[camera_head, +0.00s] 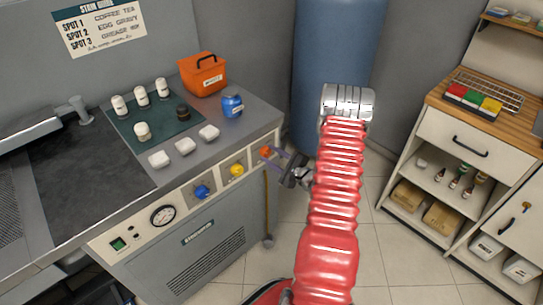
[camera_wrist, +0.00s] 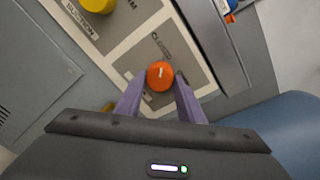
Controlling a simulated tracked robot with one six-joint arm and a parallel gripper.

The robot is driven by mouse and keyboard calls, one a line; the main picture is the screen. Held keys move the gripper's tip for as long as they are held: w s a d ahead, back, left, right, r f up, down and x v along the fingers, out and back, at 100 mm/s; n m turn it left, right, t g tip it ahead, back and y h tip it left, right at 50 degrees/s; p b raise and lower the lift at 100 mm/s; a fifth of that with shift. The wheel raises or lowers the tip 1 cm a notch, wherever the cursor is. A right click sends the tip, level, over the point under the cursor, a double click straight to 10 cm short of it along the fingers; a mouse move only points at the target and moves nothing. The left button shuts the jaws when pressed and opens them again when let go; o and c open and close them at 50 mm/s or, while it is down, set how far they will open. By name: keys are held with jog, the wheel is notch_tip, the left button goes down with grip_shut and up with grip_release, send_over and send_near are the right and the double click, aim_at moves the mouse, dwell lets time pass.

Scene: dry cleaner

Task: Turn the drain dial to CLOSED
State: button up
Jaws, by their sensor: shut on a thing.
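The orange dial (camera_head: 265,152) is at the right end of the grey machine's front panel. In the wrist view the orange dial (camera_wrist: 160,75) is round with a short white mark, which runs roughly up and down the picture. My gripper (camera_head: 278,156) reaches the dial from the right. In the wrist view the purple fingers of my gripper (camera_wrist: 161,82) are shut on the dial, one on each side. The dial's lower edge is partly hidden between the fingers.
A yellow knob (camera_head: 237,170) and a blue knob (camera_head: 202,192) are left of the dial, then a gauge (camera_head: 163,215). Bottles and an orange box (camera_head: 203,74) stand on the machine's top. A blue tank (camera_head: 340,60) stands behind my arm. Open floor lies right, before a shelf unit.

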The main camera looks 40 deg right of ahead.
jog(key=shift+a+f, duration=0.1)
jog(key=o, duration=1.1)
jog(key=shift+c, duration=0.2)
jog(key=s+r, duration=0.1)
jog(key=s, duration=1.2)
jog(key=shift+s+d+r, duration=0.25)
jog(key=shift+s, duration=0.1)
